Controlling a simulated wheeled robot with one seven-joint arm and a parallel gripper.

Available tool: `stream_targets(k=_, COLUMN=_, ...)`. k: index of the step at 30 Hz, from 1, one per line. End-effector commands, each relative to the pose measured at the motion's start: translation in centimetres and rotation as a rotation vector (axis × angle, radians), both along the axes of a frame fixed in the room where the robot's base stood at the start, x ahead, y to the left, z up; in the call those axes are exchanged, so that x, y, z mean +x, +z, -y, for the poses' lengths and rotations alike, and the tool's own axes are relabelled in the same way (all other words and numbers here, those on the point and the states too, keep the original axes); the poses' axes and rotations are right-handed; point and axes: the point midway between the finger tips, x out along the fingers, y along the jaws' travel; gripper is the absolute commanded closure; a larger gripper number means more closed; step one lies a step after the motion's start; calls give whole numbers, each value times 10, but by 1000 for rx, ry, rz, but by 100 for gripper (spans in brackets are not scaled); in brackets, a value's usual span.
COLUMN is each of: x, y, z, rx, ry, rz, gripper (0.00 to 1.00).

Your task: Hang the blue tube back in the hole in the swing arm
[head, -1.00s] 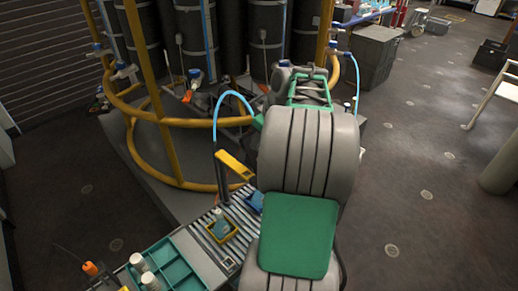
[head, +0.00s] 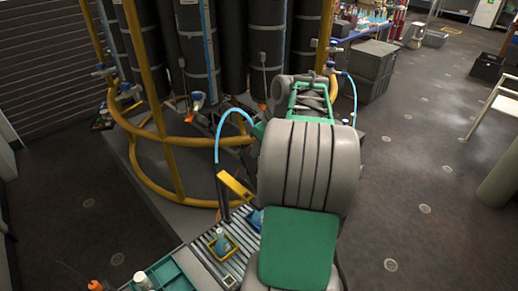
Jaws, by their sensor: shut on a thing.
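The blue tube (head: 234,112) rises in an arc from beside a dark upright post (head: 222,190) and bends over to the right. Its right end reaches a green part of my arm and is lost behind it. A yellow bar (head: 235,187) slants out from the post and looks like the swing arm; its hole cannot be made out. My gripper's fingers are hidden behind my arm, so their hold on the tube does not show.
A roller conveyor (head: 205,262) carries a small yellow-rimmed tray (head: 232,250) with a bottle. A teal crate (head: 172,272) stands at lower left. Yellow rails (head: 165,195) ring dark cylinders (head: 198,55) behind. Grey boxes (head: 370,62) stand at back right.

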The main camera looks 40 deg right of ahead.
Motion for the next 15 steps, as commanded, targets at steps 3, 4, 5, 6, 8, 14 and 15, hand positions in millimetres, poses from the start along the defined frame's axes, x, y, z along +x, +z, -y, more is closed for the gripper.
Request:
stream_targets(k=3, x=0, y=10, z=0, rx=0, ry=0, rz=0, gripper=100)
stream_targets(k=4, x=0, y=12, z=0, rx=0, ry=0, rz=0, gripper=100)
stream_targets(k=5, x=0, y=13, z=0, rx=0, ry=0, rz=0, gripper=100)
stream_targets(k=6, x=0, y=16, z=0, rx=0, ry=0, rz=0, gripper=100)
stream_targets(k=8, x=0, y=19, z=0, rx=0, ry=0, rz=0, gripper=100)
stream_targets(k=14, x=0, y=31, z=0, rx=0, ry=1, rz=0, gripper=100)
stream_targets(k=15, x=0, y=33, z=0, rx=0, ry=1, rz=0, gripper=100)
